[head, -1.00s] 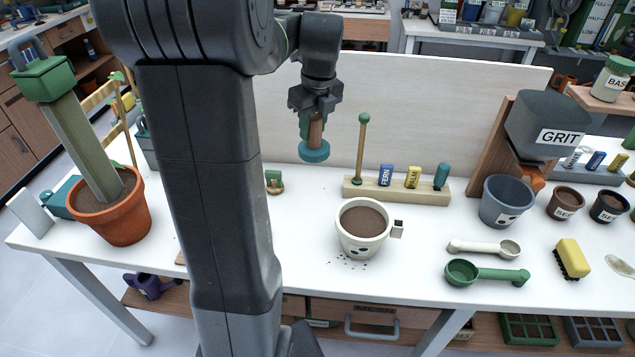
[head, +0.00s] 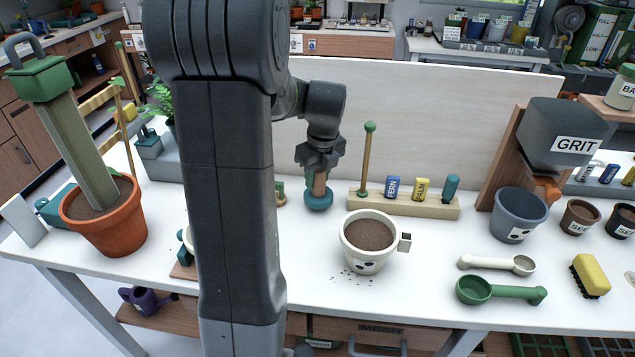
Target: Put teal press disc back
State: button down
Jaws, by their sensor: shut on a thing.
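The teal press disc (head: 318,201) has a brown wooden handle and hangs upright below my gripper (head: 320,172). My gripper points down and is shut on the handle. The disc is at or just above the white table, left of the wooden rack (head: 405,202) and behind the white pot of soil (head: 369,240). I cannot tell whether it touches the table or a holder there. A small green-and-wood piece (head: 281,191) shows left of the disc, partly hidden by my arm.
The rack holds a green-topped stick (head: 367,155) and several coloured tags. A grey GRIT dispenser (head: 560,137) stands over a blue-grey pot (head: 517,215) at right. Two scoops and a yellow brush (head: 590,275) lie in front. A terracotta pot (head: 104,222) stands at left.

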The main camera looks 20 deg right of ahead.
jog(key=shift+f, duration=0.9)
jog(key=shift+f, duration=0.1)
jog(key=c, duration=1)
grip_release()
jog(key=r, duration=0.4)
jog(key=s+r+p, duration=0.1)
jog(key=r, duration=0.7)
jog(key=shift+s+d, duration=0.2)
jog(key=shift+s, duration=0.2)
